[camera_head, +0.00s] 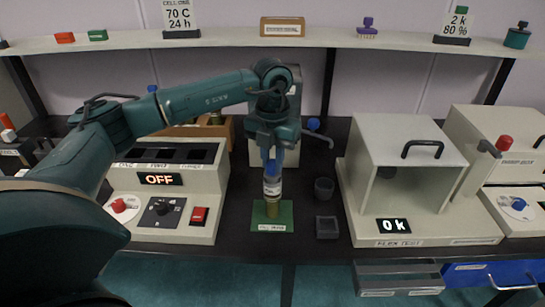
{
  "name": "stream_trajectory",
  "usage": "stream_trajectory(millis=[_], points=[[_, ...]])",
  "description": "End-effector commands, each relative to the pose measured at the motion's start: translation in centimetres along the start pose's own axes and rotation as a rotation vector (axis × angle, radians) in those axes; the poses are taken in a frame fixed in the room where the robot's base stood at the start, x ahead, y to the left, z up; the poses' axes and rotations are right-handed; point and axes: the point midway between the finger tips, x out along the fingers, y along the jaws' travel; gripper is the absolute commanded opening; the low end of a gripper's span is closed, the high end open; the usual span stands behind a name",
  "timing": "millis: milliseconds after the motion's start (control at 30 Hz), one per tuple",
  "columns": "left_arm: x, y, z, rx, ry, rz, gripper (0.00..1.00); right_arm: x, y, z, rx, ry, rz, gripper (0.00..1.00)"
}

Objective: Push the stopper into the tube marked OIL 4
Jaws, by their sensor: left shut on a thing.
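My left gripper (273,158) points down over the green stand (284,216) at the middle of the bench. It is shut on a blue stopper (269,167), which is mostly hidden by the fingers. Directly below is an upright tube (272,188) with a pale label and amber contents, standing in the green stand. The stopper is at the tube's mouth; I cannot tell how deep it sits. The tube's label is too small to read. My right gripper is not in view.
A control box reading OFF (160,179) stands to the left. A box-shaped tester reading 0k (393,226) stands to the right. Two small dark cups (325,189) (327,228) are just right of the stand. A lever with a blue knob (313,124) is behind the gripper.

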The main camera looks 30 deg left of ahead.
Motion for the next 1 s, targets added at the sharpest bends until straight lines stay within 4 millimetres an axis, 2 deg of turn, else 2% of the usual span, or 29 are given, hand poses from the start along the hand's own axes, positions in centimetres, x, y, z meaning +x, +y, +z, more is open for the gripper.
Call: stream_trajectory(millis=[233, 600, 633, 900, 1000], points=[[0.88, -0.01, -0.01, 0.000, 0.001, 0.000, 0.00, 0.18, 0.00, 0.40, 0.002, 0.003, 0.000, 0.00], [0.97, -0.01, -0.01, 0.000, 0.000, 0.000, 0.00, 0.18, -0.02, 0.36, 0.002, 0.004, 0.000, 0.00], [0.93, -0.02, 0.00, 0.000, 0.000, 0.000, 0.21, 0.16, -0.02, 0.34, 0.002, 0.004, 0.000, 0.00], [0.92, -0.01, -0.01, 0.000, 0.000, 0.000, 0.43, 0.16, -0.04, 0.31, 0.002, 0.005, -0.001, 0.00], [0.92, -0.01, -0.01, 0.000, 0.000, 0.000, 0.44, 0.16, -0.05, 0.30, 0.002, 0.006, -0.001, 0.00]])
